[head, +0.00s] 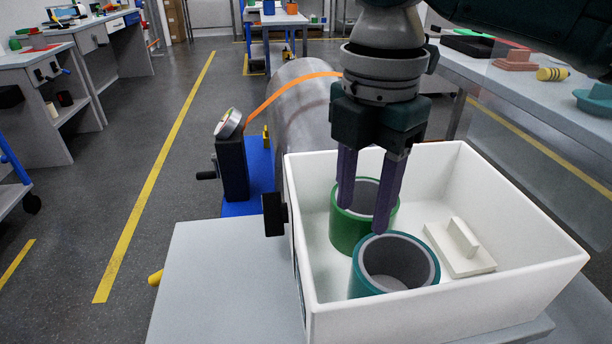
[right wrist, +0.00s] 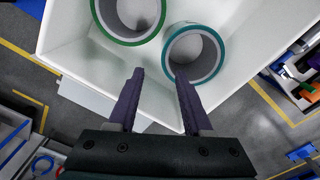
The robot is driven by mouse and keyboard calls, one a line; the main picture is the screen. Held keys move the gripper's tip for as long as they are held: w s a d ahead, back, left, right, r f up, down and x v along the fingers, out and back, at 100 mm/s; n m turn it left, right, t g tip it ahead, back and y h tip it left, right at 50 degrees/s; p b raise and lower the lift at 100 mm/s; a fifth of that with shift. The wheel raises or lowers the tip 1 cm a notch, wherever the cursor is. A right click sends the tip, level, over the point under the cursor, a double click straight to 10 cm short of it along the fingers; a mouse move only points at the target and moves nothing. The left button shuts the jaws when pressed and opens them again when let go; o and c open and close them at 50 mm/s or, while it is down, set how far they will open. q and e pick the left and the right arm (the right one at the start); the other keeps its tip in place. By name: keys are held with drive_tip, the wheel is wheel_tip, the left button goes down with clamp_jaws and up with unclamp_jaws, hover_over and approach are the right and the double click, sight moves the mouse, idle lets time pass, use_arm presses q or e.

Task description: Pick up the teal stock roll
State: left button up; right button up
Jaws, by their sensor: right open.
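The teal stock roll (head: 398,262) stands on end in a white bin, its hollow grey core facing up. In the right wrist view the teal roll (right wrist: 210,63) is at upper right. A green roll (head: 348,232) stands close behind it; it also shows in the right wrist view (right wrist: 125,38). My right gripper (head: 363,219) points down over the bin, open and empty. One fingertip overlaps the teal roll's near-left rim in the right wrist view (right wrist: 160,74); I cannot tell whether it touches. The front bin wall hides the teal roll's base. My left gripper is not in view.
The white bin (head: 470,295) has raised walls around the rolls. A white block with an upright rib (head: 460,250) lies to their right. A grey cylinder with an orange strap (head: 300,110) is behind the bin. A bench (head: 540,100) stands at right.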

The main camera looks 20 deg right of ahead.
sight(367, 239)
drive_tip(key=f, duration=0.2)
drive_tip(key=d+f+b, duration=0.1)
drive_tip(key=f, duration=0.2)
drive_tip(key=f+b, duration=0.1)
drive_tip(key=f, duration=0.1)
drive_tip(key=shift+s+d+f, duration=0.15)
drive_tip(key=shift+d+f, duration=0.05)
drive_tip(key=shift+f, duration=0.15)
drive_tip(key=shift+f+b, duration=0.4)
drive_tip(key=shift+f, duration=0.15)
drive_tip(key=shift+c, duration=0.5)
clamp_jaws()
drive_tip(key=shift+r, duration=0.1)
